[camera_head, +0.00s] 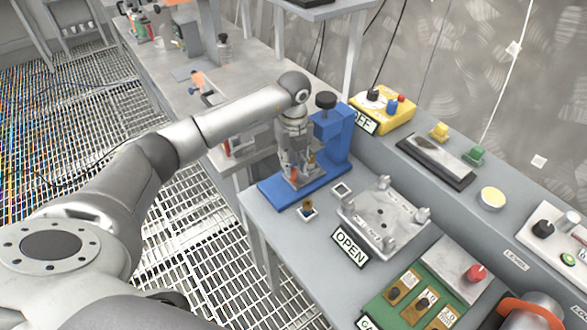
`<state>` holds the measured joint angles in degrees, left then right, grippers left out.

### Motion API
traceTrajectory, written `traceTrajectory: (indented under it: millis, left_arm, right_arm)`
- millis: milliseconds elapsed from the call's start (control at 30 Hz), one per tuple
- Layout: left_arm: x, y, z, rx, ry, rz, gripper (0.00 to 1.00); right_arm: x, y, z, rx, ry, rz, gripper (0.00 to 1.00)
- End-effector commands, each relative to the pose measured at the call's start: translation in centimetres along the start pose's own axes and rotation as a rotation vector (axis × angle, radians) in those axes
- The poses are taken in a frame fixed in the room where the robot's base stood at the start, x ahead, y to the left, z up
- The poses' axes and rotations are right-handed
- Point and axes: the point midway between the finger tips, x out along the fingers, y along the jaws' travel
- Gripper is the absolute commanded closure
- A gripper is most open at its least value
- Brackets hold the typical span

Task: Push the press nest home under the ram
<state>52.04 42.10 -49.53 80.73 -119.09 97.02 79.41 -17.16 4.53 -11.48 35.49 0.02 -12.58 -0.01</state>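The blue press (334,140) stands on the grey bench, with a black knob (326,100) on top and a flat blue base (275,192). A small pale block with a brass-coloured piece in it (308,210), which may be the nest, sits at the front of the base. My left gripper (300,178) points down over the blue base, in front of the press column. It hides the ram and the middle of the base. A small orange-red part shows at its fingers; I cannot tell whether they hold or touch anything. My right gripper is not in view.
Right of the press are a small pale square (342,190), a grey fixture plate (383,222) and an OPEN sign (349,248). A yellow switch box (383,108) stands behind. A green panel (440,285) with a red knob lies in front. Bare bench is narrow.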

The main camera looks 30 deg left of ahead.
Motion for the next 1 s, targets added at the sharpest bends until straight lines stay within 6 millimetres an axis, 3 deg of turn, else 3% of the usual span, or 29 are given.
traceTrajectory:
  millis: [200, 433, 800, 1000]
  left_arm:
    - [-5.0, -0.1, 0.1, -0.001, -0.004, -0.004, 0.74]
    - [-8.2, -0.1, 0.1, -0.001, -0.002, -0.002, 0.74]
    - [-8.8, 0.0, 0.0, -0.001, 0.0, 0.0, 0.74]
    - [-6.9, 0.1, -0.1, 0.095, -0.006, -0.057, 1.0]
  right_arm:
    - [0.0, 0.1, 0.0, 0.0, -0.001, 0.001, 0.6]
    - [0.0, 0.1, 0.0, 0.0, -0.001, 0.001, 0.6]
    - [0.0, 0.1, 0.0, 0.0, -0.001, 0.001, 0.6]
    - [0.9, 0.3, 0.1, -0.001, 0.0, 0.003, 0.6]
